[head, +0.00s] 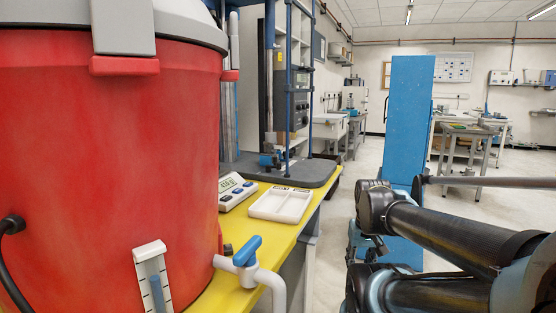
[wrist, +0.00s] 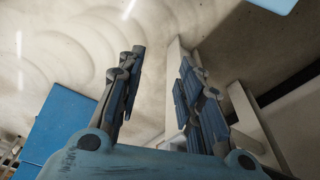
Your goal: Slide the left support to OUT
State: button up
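No support marked OUT can be made out in either view. A small blue fitting (head: 270,159) sits on the dark grey base (head: 312,174) of a test frame in the head view; I cannot tell whether it is the left support. My gripper (wrist: 162,58) shows in the wrist view with its two fingers apart and nothing between them. It faces a pale concrete-like surface, away from the bench. In the head view my arm is at the lower right, and the gripper's fingers cannot be made out there.
A large red tank (head: 110,160) fills the left, with a blue-handled tap (head: 247,250) low on its side. A white tray (head: 281,204) and a small meter (head: 236,191) stand on the yellow bench (head: 233,287). A tall blue panel (head: 411,110) stands behind my arm.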

jog(key=shift+o, duration=0.6)
jog(key=shift+r, duration=0.15)
jog(key=w+a+r+n+t+y, duration=0.1)
jog(key=w+a+r+n+y, duration=0.1)
jog(key=w+r, duration=0.4)
jog(key=w+a+r+n+t+y, duration=0.1)
jog(key=w+a+r, duration=0.3)
jog(key=w, duration=0.9)
jog(key=w+a+r+n+t+y, duration=0.2)
jog(key=w+a+r+n+y, duration=0.1)
jog(key=w+r, duration=0.6)
jog(key=shift+w+a, duration=0.3)
jog(key=shift+w, duration=0.5)
jog(key=w+a+r+n+y, duration=0.2)
jog(key=w+r+n+y, duration=0.1)
jog(key=w, duration=0.4)
jog(key=w+a+r+n+y, duration=0.2)
jog(key=w+r+n+y, duration=0.1)
jog(key=w, duration=0.4)
send_near(270, 160)
jog(key=x, duration=0.3)
jog(key=w+x, duration=0.1)
jog(key=x, duration=0.2)
jog(key=shift+d+r, duration=0.15)
jog(key=shift+d, duration=0.05)
jog(key=shift+c, duration=0.6)
grip_shut()
